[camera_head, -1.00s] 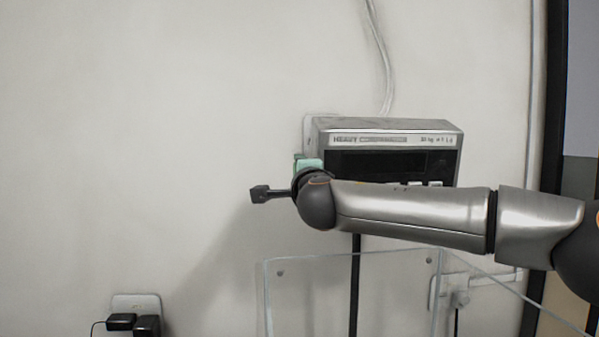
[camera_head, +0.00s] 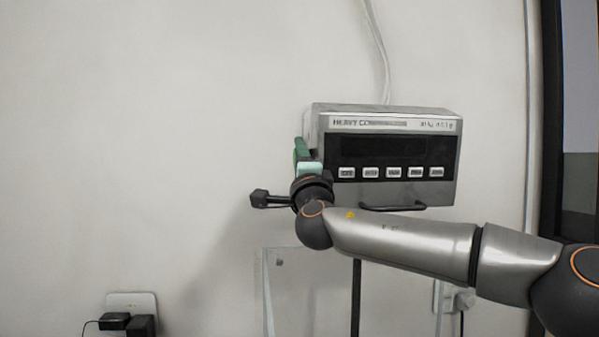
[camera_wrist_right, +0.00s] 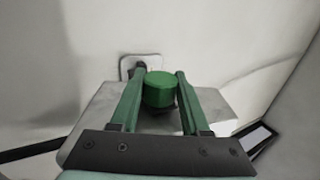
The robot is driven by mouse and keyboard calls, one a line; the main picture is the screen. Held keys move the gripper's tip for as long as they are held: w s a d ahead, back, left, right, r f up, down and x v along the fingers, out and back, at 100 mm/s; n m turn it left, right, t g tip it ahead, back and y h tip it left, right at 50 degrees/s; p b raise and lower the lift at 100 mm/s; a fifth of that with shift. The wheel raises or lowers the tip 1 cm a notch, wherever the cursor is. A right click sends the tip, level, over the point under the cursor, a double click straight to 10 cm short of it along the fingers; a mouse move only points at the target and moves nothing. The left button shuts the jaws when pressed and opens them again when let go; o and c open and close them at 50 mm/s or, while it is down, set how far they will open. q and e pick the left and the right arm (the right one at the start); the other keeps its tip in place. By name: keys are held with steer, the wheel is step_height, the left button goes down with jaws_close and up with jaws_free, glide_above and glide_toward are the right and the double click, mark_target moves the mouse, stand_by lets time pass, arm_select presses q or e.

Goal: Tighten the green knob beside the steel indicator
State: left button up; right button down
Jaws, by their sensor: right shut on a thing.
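The steel indicator (camera_head: 445,185) is a box on the wall, with a dark display and a row of pale buttons. In the right wrist view its grey metal side (camera_wrist_right: 100,108) lies behind the fingers. The green knob (camera_wrist_right: 159,90) is round and stands at that side, between my right gripper's two green fingers. My right gripper (camera_head: 302,150) is at the indicator's left side in the head view and is shut on the knob. In the head view the knob is hidden behind the gripper. My left gripper is not in view.
A clear panel (camera_head: 285,262) stands below the indicator, under my right arm. A socket with black plugs (camera_head: 132,303) is at lower left. The wall at left is bare.

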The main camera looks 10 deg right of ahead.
stand_by(0.3)
steer(key=shift+c, duration=1.9)
jaws_free()
steer(key=shift+s+f+b, duration=0.3)
steer(key=shift+s+f, duration=0.05)
steer(key=shift+s, duration=0.1)
steer(key=b+v, duration=0.2)
steer(key=v, duration=0.4)
steer(key=shift+s, duration=0.2)
steer(key=shift+s+f, duration=0.1)
